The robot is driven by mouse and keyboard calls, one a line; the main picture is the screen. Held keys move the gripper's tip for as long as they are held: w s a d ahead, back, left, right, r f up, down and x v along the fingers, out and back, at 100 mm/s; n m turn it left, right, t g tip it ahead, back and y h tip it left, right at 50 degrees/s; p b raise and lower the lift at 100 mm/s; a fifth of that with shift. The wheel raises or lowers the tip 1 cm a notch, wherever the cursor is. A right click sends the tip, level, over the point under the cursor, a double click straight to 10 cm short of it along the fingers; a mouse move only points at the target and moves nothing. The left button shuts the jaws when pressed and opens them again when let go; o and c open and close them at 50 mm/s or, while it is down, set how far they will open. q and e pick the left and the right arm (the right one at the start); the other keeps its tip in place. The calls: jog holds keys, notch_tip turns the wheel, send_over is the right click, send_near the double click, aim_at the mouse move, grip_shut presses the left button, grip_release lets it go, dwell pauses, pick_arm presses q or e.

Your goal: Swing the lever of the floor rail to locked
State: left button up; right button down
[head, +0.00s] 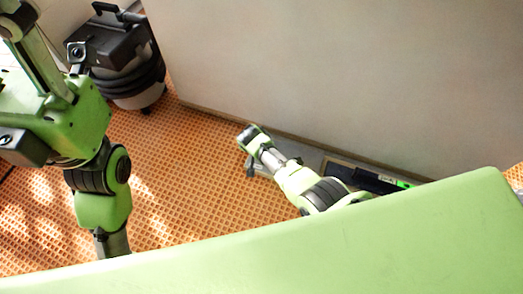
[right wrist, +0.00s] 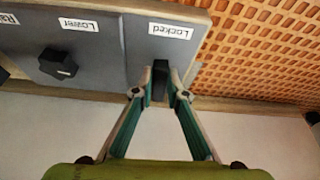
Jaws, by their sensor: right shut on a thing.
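The floor rail (right wrist: 100,40) shows in the right wrist view as a grey panel with white labels, among them "Lower" and "Locked". My right gripper (right wrist: 160,82) is shut on a dark upright lever (right wrist: 159,88) beside the "Locked" label (right wrist: 171,31). The fingers hide part of the lever, so its exact angle is hard to tell. In the head view my right arm reaches down to the grey rail (head: 307,155) at the wall's foot. My left arm hangs at the left, and its gripper is out of view.
A dark knob (right wrist: 57,64) sits on the panel by the "Lower" label. A black item with a green end (head: 365,180) lies along the wall. A vacuum cleaner (head: 125,60) stands at the upper left. The orange grid floor (head: 190,180) between is clear.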

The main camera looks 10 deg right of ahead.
dwell(0.4)
jog(key=c, duration=2)
grip_release()
jog(key=shift+v, duration=3.75)
